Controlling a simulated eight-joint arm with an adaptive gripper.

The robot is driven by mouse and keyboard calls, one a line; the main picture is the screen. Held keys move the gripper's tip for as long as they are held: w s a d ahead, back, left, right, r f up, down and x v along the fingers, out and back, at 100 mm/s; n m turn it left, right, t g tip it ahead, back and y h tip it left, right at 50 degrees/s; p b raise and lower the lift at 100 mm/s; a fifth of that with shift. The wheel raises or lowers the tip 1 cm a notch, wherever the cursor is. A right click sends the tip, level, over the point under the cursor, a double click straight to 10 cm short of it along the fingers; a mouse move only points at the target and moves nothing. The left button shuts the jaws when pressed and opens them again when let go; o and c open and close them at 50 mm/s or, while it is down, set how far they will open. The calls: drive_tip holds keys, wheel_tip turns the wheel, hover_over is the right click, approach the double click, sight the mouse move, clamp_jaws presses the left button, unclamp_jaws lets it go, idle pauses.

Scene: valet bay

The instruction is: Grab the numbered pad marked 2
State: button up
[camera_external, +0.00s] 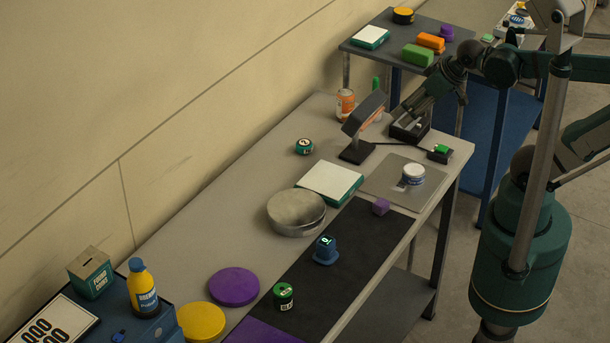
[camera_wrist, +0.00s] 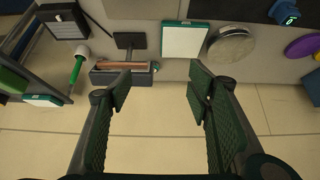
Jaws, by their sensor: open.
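No pad with a readable 2 shows in these frames. A white-topped teal pad (camera_external: 330,180) lies flat on the grey table, and it also shows in the wrist view (camera_wrist: 185,41); I can read no number on it. A smaller white-topped teal pad (camera_external: 370,37) lies on the back cart and shows at the left of the wrist view (camera_wrist: 43,100). A small dark round puck (camera_external: 304,146) with a white marking lies behind the table pad. My gripper (camera_wrist: 160,88) is open, with nothing visible between its fingers. It is toward the table's far end, apart from the table pad.
A dark lamp-like stand (camera_external: 357,150) and an orange-labelled can (camera_external: 345,103) stand near the far end. A round metal tin (camera_external: 296,210) sits beside the table pad. A white jar (camera_external: 414,173) stands on a grey mat. The wall (camera_external: 200,110) borders the table.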

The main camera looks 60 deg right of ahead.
drive_tip(key=shift+w, duration=0.1)
idle(0.3)
drive_tip(key=m+g+p, duration=0.2)
drive_tip(key=m+g, duration=0.5)
drive_tip(key=m, duration=1.2)
hover_over(305, 142)
drive_tip(key=f, duration=1.9)
drive_tip(key=shift+s+f, duration=0.25)
drive_tip(key=shift+f, duration=0.1)
drive_tip(key=shift+w+f, duration=0.1)
drive_tip(key=shift+f, duration=0.25)
drive_tip(key=shift+f, duration=0.1)
drive_tip(key=shift+f, duration=1.2)
